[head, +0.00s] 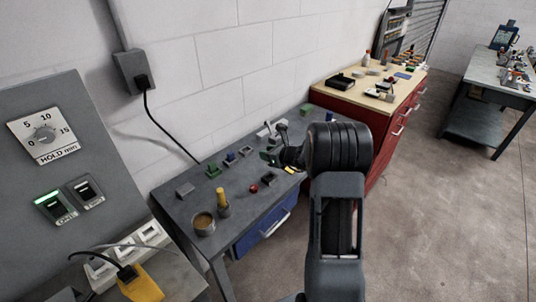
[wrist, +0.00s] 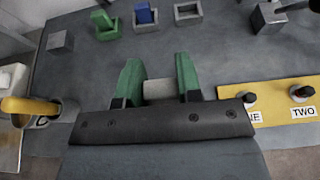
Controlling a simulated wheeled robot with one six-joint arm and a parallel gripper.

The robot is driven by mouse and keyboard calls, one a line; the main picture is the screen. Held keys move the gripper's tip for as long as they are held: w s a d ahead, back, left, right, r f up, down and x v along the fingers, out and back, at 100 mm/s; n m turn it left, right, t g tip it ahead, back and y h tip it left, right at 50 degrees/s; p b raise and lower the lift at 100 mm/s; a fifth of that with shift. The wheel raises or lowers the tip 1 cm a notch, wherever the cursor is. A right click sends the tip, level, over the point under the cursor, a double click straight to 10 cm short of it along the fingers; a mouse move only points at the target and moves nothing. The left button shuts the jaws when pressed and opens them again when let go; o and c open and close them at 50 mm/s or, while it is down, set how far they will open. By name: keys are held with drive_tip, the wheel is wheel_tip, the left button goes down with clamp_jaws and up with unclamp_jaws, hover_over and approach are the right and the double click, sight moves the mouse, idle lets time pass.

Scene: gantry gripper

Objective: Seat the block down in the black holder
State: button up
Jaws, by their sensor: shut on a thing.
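My gripper (wrist: 160,78) has green fingers shut on a grey block (wrist: 160,88), seen in the wrist view. In the head view my gripper (head: 269,158) is over the right part of the grey bench, and the block cannot be made out there. A small dark open-topped holder, apparently the black holder (head: 270,178), stands on the bench just in front of my gripper. In the wrist view it does not show, probably hidden behind my gripper's body.
A green holder (wrist: 107,29), a blue holder (wrist: 145,19) and a grey holder (wrist: 187,13) stand in a row behind. A grey cube (wrist: 60,42) is at left. A yellow-handled tool in a cup (head: 222,203), a red ball (head: 253,188) and a yellow labelled plate (wrist: 280,103) are nearby.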

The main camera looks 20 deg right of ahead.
drive_tip(key=shift+f+b, duration=2.65)
drive_tip(key=shift+f, duration=0.25)
drive_tip(key=shift+b, duration=0.6)
drive_tip(key=shift+f+b, duration=1.45)
drive_tip(key=shift+b, duration=0.15)
drive_tip(key=o, duration=1)
drive_tip(key=v, duration=1.3)
drive_tip(key=shift+s+r+b, duration=0.2)
drive_tip(key=shift+s+b, duration=0.1)
drive_tip(key=shift+d, duration=0.1)
